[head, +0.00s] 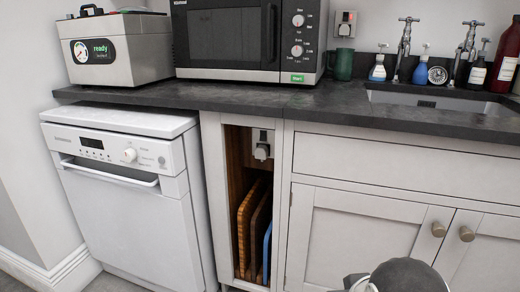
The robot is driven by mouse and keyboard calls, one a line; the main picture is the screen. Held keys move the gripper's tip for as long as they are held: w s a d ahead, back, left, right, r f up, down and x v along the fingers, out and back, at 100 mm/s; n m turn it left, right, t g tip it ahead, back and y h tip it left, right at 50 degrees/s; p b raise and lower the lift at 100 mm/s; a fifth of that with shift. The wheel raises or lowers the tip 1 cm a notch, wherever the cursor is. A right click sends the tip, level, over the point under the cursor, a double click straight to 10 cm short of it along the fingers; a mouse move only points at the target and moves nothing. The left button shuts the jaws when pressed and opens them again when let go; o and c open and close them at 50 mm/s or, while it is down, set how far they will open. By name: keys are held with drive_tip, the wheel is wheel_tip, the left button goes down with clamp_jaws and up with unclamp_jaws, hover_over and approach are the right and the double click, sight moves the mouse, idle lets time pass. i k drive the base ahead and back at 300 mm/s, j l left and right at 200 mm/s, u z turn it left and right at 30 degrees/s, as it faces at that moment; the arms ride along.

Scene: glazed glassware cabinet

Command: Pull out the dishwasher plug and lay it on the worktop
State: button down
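A pale plug (261,152) sits in a socket (268,135) high on the back of the narrow open niche between the dishwasher and the sink cabinet. No cord can be made out clearly. The white dishwasher (125,190) stands left of the niche with its door shut. The dark worktop (215,97) runs above both. Only a rounded grey part of my own arm shows at the bottom edge, right of the niche. My gripper's fingers are not visible.
Cutting boards (252,225) stand upright in the niche below the plug. The worktop carries a microwave (245,35), a countertop appliance (115,48), a green mug (341,64) and several bottles beside the sink (440,100). A second wall socket (345,22) is above. The worktop's front strip is clear.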

sight(262, 151)
drive_tip(key=i+l+u, duration=0.55)
drive_tip(key=l, duration=0.15)
drive_tip(key=i+l, duration=0.35)
drive_tip(key=l, duration=0.2)
